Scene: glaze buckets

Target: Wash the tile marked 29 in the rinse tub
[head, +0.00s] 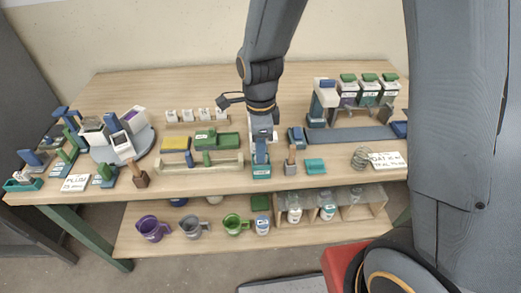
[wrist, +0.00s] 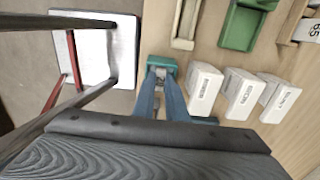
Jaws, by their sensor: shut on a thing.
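My gripper (head: 261,150) is over the front middle of the table. In the wrist view its blue fingers (wrist: 162,90) are shut on a small pale tile (wrist: 160,79) with a dark mark; I cannot read the number surely. Just beyond the fingertips is a teal container (wrist: 161,63). In the head view a blue-teal container with a white label (head: 261,172) stands right below my gripper at the table's front edge. I cannot tell whether the tile is inside it or above it, nor read the label as the rinse tub.
White labelled blocks (wrist: 204,88) stand close beside the fingers in the wrist view. A green tray (head: 228,141) and a long wooden tray (head: 200,165) lie left of my gripper. A wooden-handled tool (head: 291,160) and teal block (head: 315,166) are right. Mugs and jars fill the lower shelf.

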